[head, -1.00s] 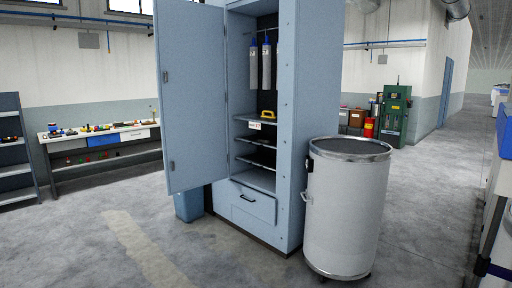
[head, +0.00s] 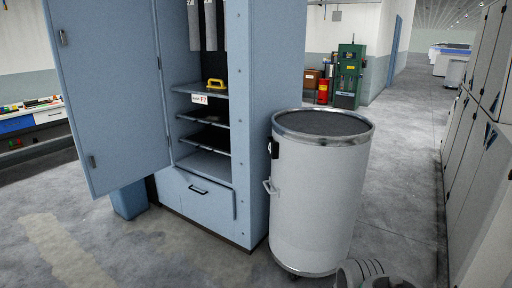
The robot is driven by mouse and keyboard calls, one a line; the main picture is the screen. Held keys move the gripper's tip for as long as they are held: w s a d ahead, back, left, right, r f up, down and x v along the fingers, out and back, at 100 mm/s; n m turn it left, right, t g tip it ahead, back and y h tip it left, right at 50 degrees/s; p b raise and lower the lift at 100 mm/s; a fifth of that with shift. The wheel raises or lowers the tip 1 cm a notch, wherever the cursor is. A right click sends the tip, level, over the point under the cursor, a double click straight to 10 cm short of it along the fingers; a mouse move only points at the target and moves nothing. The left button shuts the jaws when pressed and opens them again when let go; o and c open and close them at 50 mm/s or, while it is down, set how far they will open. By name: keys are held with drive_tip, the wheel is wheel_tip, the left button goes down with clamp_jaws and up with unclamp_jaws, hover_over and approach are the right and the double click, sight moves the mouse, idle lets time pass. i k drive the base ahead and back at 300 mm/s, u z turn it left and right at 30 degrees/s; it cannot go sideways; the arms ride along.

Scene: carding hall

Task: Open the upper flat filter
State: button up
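A tall blue cabinet (head: 258,165) stands open, its door (head: 108,95) swung out to the left. Inside, several flat shelf-like panels lie one above another. The upper one (head: 186,88) has a yellow handle (head: 215,84) on top and a white label (head: 199,99) at its front edge; I cannot tell which of these panels is the flat filter. Below are a second panel (head: 188,117) and a dark one (head: 206,138). Light hanging bags (head: 211,25) show above. My gripper is not in view; only a grey part of my arm shows at the bottom right.
A white drum (head: 318,195) with a metal rim stands close against the cabinet's right front. A blue bin (head: 129,200) stands under the door. Grey lockers (head: 480,150) line the right. Floor at the front left is clear.

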sight(219, 117)
drive_tip(key=z, duration=0.05)
drive_tip(key=i, duration=1.9)
drive_tip(key=u, duration=0.45)
drive_tip(key=i, duration=0.95)
drive_tip(key=u, duration=1.6)
drive_tip(key=i, duration=1.05)
drive_tip(key=u, duration=0.85)
